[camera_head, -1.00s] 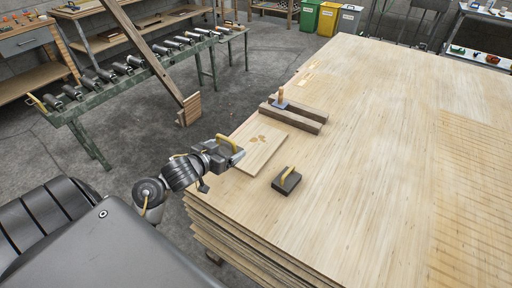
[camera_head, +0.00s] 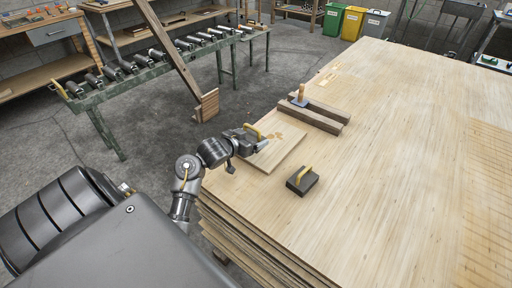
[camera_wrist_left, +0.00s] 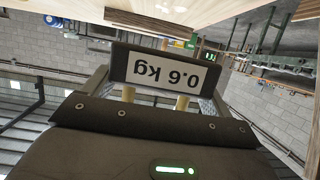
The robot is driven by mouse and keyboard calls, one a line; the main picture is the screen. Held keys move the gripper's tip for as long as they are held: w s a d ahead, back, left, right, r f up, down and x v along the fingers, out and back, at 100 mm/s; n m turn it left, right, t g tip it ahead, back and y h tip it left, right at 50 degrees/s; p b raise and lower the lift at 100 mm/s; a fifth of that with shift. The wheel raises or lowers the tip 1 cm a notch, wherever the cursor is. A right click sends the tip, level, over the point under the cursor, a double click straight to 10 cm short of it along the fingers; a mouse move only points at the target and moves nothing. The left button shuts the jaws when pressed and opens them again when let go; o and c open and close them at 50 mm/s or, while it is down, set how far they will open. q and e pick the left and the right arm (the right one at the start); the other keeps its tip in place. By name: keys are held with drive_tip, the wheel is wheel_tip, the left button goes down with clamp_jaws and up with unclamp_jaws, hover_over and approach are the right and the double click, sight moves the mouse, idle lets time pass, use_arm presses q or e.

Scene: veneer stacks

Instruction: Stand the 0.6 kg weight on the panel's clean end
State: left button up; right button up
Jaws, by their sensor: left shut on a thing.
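The panel (camera_head: 283,154) is a small light board lying on the big veneer stack, with brownish patches (camera_head: 276,136) toward its far end. My left gripper (camera_head: 257,137) is at the panel's left edge, shut on the weight's yellow handle (camera_head: 254,131). In the left wrist view the weight (camera_wrist_left: 165,70) is a dark block with a white label that reads "0.6 kg" upside down, between my left fingers (camera_wrist_left: 156,98). In the head view the gripper mostly hides the weight, and I cannot tell whether it touches the panel. My right gripper is not in view.
A second dark block with a yellow handle (camera_head: 302,181) sits on the stack, right of the panel. Dark wooden bars (camera_head: 318,115) and a wooden-handled tool (camera_head: 300,97) lie beyond it. The stack top (camera_head: 400,130) is clear to the right. A green roller stand (camera_head: 150,75) is at left.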

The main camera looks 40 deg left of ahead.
use_arm(q)
drive_tip(key=b, duration=0.1)
hover_over(255, 155)
wheel_tip(255, 155, down, 5)
drive_tip(key=shift+r, duration=0.1)
drive_tip(key=shift+a+f, duration=0.1)
drive_tip(key=shift+f, duration=1.45)
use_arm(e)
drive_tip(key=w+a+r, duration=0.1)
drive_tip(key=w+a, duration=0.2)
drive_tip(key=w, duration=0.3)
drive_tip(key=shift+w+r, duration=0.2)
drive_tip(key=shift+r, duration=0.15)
use_arm(q)
drive_tip(key=shift+f, duration=0.2)
drive_tip(key=shift+f+b, duration=0.35)
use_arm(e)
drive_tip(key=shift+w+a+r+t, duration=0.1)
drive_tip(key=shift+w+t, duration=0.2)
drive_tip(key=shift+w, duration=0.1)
use_arm(q)
drive_tip(key=shift+s, duration=0.1)
drive_tip(key=o, duration=1.3)
drive_tip(key=shift+f, duration=0.15)
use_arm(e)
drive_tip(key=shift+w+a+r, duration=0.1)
